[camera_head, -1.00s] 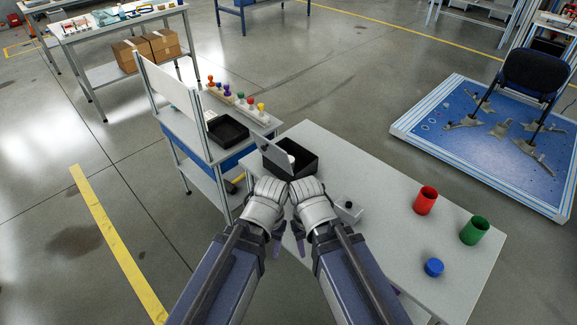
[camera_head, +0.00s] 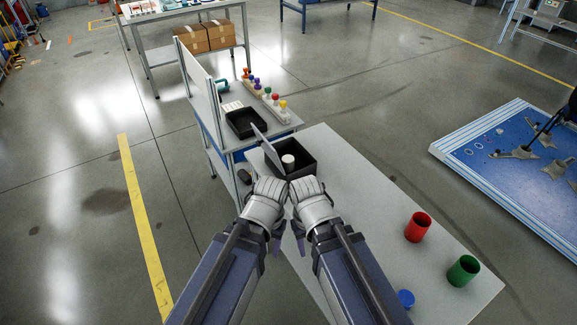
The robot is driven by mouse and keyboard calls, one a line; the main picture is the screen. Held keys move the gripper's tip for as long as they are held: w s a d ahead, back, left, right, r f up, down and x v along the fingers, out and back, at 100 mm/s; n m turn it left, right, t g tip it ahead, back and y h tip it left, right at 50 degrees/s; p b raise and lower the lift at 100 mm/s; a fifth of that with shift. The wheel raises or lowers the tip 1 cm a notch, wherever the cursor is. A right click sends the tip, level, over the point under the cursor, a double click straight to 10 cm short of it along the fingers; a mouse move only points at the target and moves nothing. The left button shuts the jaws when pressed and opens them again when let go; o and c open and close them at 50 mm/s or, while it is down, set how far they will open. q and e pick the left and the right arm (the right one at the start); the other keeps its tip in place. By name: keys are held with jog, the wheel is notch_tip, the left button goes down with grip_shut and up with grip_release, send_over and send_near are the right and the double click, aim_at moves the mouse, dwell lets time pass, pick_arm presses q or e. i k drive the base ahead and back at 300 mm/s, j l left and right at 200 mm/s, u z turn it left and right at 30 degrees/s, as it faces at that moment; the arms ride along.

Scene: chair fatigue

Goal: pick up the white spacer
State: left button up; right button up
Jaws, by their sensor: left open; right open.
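The white spacer (camera_head: 288,160) is a small pale cylinder standing inside the black box (camera_head: 306,166) on the grey table. My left gripper (camera_head: 275,242) and my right gripper (camera_head: 301,243) are side by side near the table's left edge, in front of the box in the picture. Both are open and apart from the spacer. Their hands hide part of the table and may overlap the box's near edge.
A red cup (camera_head: 417,227), a green cup (camera_head: 463,270) and a blue piece (camera_head: 405,298) stand on the table (camera_head: 365,190) at right. A side cart with a black tray (camera_head: 245,122) and several coloured pegs stands behind left. The table's middle is bare.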

aim_at(287, 160)
jog(key=i+j, duration=0.1)
jog(key=j, duration=0.35)
jog(key=i+j, duration=0.1)
jog(key=j, duration=0.8)
jog(key=i+j+z, duration=0.15)
jog(key=j, duration=0.2)
jog(key=j+z, duration=0.15)
jog(key=j, duration=0.15)
jog(key=z, duration=1.85)
jog(key=j+z, duration=0.25)
jog(key=j, duration=0.5)
